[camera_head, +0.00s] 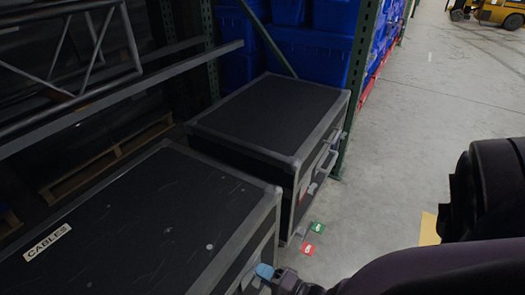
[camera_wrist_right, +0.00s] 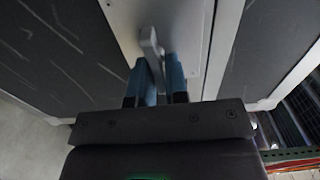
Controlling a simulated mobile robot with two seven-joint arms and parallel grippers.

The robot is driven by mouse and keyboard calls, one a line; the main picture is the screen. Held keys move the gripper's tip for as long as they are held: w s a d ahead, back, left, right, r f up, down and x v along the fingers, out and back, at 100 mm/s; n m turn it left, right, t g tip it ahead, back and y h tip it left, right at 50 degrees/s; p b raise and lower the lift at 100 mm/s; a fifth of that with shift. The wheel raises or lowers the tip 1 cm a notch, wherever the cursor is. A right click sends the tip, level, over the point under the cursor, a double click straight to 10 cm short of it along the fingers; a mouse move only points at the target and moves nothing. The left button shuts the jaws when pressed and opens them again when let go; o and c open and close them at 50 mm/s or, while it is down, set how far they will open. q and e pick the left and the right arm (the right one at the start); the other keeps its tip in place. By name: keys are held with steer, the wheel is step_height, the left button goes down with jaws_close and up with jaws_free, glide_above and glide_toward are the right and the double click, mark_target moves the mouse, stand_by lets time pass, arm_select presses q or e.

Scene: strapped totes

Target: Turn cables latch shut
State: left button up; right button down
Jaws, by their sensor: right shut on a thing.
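The cables case (camera_head: 130,235) is a black case with grey metal edges and a white CABLES label (camera_head: 47,242) on its lid, at the lower left of the head view. Its latch (camera_wrist_right: 152,50) is a grey lever on a light metal plate (camera_wrist_right: 185,30) in the right wrist view. My right gripper (camera_wrist_right: 162,75) is shut on the latch, with its blue fingers on either side of the lever. In the head view my right gripper (camera_head: 266,272) is at the case's right side, and the latch is hidden there. My left gripper is not in view.
A second black case (camera_head: 270,112) with side handles stands behind the cables case. Green and red tags (camera_head: 313,238) lie near it on the floor. Blue bins (camera_head: 310,45) and a green rack post (camera_head: 358,85) stand behind. The concrete floor (camera_head: 425,100) to the right is open.

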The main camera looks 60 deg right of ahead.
stand_by(0.3)
steer(key=c, duration=1.2)
jaws_free()
steer(key=shift+c, duration=0.2)
arm_select(q)
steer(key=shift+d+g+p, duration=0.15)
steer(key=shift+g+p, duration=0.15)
steer(key=shift+p, duration=0.35)
arm_select(e)
steer(key=s, duration=1.1)
steer(key=shift+d, duration=0.45)
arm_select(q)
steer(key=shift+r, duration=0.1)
arm_select(e)
steer(key=shift+w, duration=0.1)
